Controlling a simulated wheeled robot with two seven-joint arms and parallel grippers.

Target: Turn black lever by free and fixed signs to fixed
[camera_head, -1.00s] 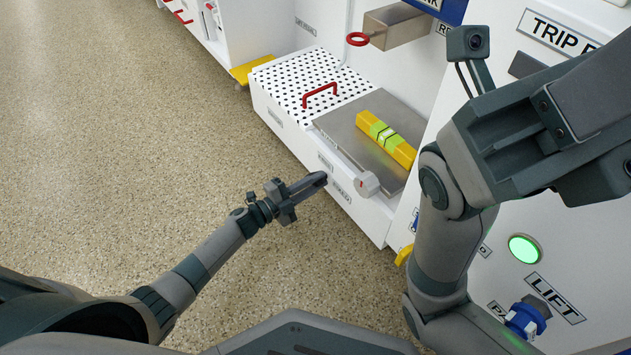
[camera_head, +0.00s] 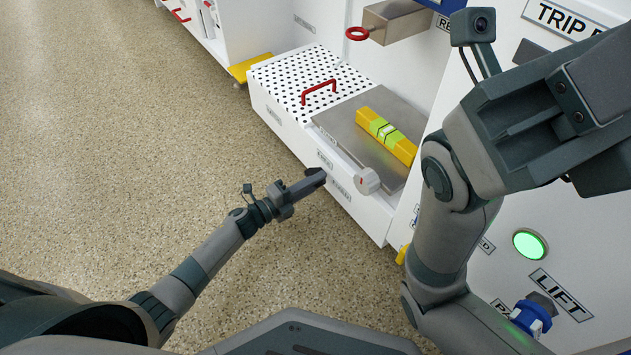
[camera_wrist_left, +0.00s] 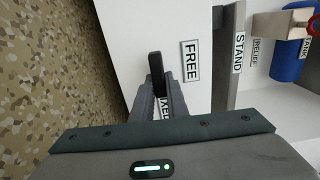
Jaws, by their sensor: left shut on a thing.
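The black lever (camera_wrist_left: 156,72) sticks up between the fingers of my left gripper (camera_wrist_left: 158,100) in the left wrist view. In the head view my left gripper (camera_head: 312,180) is at the front face of the white cabinet and hides most of the lever. The gripper is shut on the lever. The FREE sign (camera_wrist_left: 191,60) is beside the lever and fully readable in the wrist view. The FIXED sign (camera_wrist_left: 166,108) is partly covered by the fingers there. My right arm fills the right of the head view, but its gripper's fingers do not show.
Open floor lies left.

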